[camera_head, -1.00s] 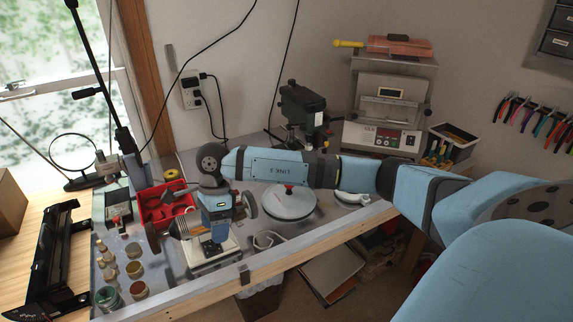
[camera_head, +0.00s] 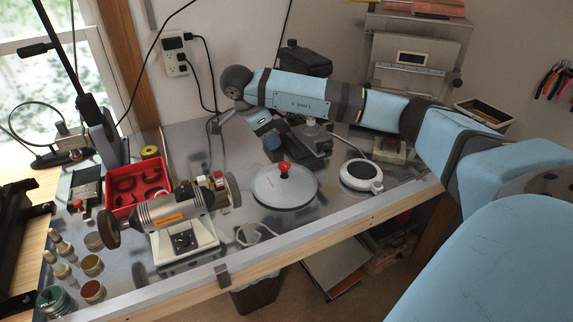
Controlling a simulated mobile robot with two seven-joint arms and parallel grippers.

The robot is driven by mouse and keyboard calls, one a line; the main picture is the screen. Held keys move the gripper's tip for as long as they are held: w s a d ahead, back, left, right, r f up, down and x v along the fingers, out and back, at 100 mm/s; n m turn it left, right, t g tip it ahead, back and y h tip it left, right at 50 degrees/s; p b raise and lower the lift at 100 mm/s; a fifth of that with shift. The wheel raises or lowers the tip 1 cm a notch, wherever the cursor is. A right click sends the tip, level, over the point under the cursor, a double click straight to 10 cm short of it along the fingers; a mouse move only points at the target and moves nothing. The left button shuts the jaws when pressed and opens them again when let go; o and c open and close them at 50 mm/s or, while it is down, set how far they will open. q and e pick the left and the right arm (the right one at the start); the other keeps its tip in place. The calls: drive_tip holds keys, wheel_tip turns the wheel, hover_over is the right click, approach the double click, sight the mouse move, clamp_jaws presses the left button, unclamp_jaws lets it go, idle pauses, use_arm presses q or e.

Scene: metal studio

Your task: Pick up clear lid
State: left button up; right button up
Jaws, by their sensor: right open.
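A round, pale grey, see-through-looking lid (camera_head: 287,189) with a red knob (camera_head: 284,170) lies flat in the middle of the metal bench. It looks like the clear lid; what is under it is hard to tell. My right arm reaches in from the right and bends down at the wrist. My right gripper (camera_head: 273,142) is open, above and behind the lid, slightly left of the red knob and apart from it. Its fingertips are small and dark against the bench, and nothing shows between them. My left gripper is not in view.
A bench grinder (camera_head: 176,212) stands left of the lid, with a red tray (camera_head: 137,186) behind it. A white round device (camera_head: 361,175) sits close on the right. The bench's wooden front edge (camera_head: 300,250) runs below. Small jars (camera_head: 92,265) stand front left.

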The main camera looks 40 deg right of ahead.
sight(283, 165)
drive_tip(key=x, duration=0.7)
drive_tip(key=shift+s+b, duration=0.1)
drive_tip(key=shift+b, duration=0.3)
drive_tip(key=shift+s+a+p+x, duration=0.15)
drive_tip(key=shift+p+x, duration=0.1)
drive_tip(key=shift+x, duration=1.2)
drive_tip(key=shift+s+a+p+x, duration=0.15)
drive_tip(key=shift+p+x, duration=0.05)
drive_tip(key=shift+x, duration=1.25)
drive_tip(key=c, duration=1.2)
clamp_jaws()
drive_tip(key=shift+r, duration=0.1)
